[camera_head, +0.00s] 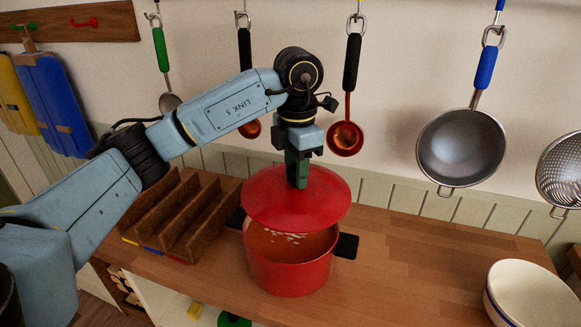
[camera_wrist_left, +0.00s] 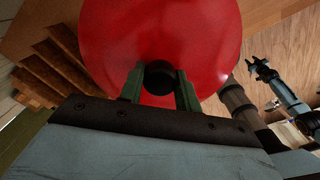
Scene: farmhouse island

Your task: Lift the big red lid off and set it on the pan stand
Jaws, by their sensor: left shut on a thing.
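The big red lid (camera_head: 268,202) is lifted and hangs tilted above the red pot (camera_head: 290,272), with a gap at the front through which orange-red contents show. My left gripper (camera_head: 298,176) points down and is shut on the lid's dark knob. In the left wrist view the green fingers (camera_wrist_left: 159,88) sit on either side of the black knob (camera_wrist_left: 159,77), with the red lid (camera_wrist_left: 160,30) behind. The wooden pan stand (camera_head: 186,215), with upright dividers and slots, is left of the pot and holds nothing. My right gripper does not show in the head view.
A white bowl (camera_head: 530,295) stands at the right on the wooden counter (camera_head: 405,275). Ladles and strainers (camera_head: 462,145) hang on the wall behind. The counter between pot and bowl is clear. Blue and yellow boards (camera_head: 52,100) hang at the left.

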